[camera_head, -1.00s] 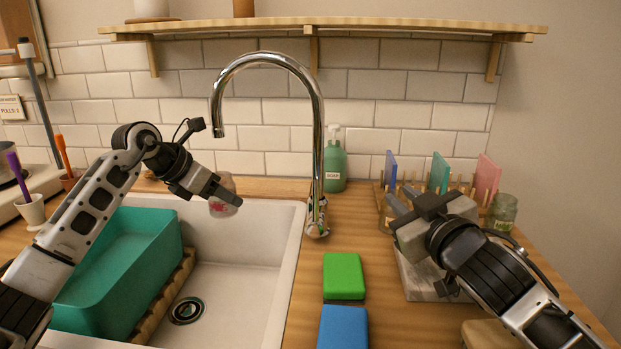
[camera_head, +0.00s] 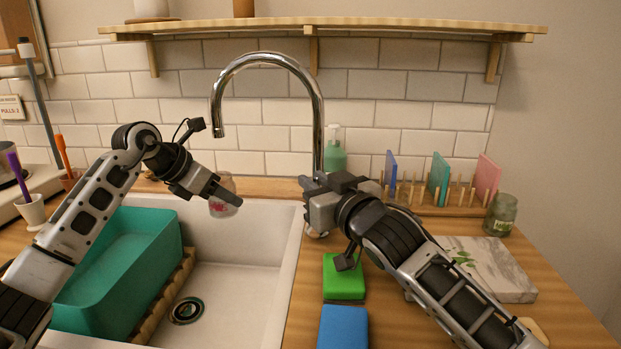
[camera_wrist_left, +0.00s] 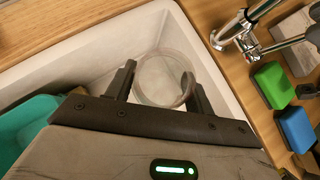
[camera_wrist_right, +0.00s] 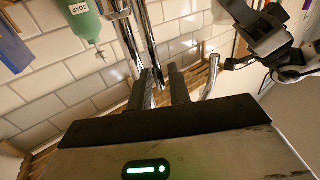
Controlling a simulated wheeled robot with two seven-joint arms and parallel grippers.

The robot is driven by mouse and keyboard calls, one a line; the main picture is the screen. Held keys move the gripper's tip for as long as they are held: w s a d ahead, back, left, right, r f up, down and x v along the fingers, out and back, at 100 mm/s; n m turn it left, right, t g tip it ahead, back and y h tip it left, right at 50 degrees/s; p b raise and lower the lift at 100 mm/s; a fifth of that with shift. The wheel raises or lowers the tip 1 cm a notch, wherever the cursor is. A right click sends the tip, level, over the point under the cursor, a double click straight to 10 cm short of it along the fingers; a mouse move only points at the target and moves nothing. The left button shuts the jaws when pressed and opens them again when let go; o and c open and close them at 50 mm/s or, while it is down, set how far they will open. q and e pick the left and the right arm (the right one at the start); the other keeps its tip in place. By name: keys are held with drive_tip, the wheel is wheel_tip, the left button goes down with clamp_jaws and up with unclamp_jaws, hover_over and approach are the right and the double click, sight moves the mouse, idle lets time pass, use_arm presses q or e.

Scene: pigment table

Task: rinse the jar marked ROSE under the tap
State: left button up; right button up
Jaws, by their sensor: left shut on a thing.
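A clear glass jar (camera_head: 221,209) with a pink-red mark hangs upright over the sink, below the tap's spout; I cannot read its lettering. My left gripper (camera_head: 228,196) is shut on this jar. In the left wrist view the jar's round rim (camera_wrist_left: 160,82) lies between the fingers. The chrome tap (camera_head: 315,105) arches over the sink, and no water shows. My right gripper (camera_head: 312,185) is at the tap's lower post, hiding most of its base. In the right wrist view its fingers (camera_wrist_right: 160,82) are a little apart, with nothing clearly held; the chrome post is just beyond.
The white sink (camera_head: 240,290) holds a teal tub (camera_head: 125,265) at left. A green sponge (camera_head: 343,280) and a blue one (camera_head: 343,328) lie right of it. Behind are a soap bottle (camera_head: 335,158) and a peg rack (camera_head: 425,205). A marble board (camera_head: 495,265) and another jar (camera_head: 501,215) are at right.

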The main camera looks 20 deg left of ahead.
drive_tip(key=shift+x, duration=1.15)
drive_tip(key=shift+c, duration=0.2)
clamp_jaws()
drive_tip(key=shift+s+a+f+n+h, duration=0.15)
drive_tip(key=shift+a+n+h, duration=0.15)
drive_tip(key=shift+a+n, duration=0.3)
drive_tip(key=shift+o, duration=0.2)
unclamp_jaws()
drive_tip(key=shift+d, duration=0.1)
drive_tip(key=v, duration=1.2)
drive_tip(key=shift+r, duration=0.2)
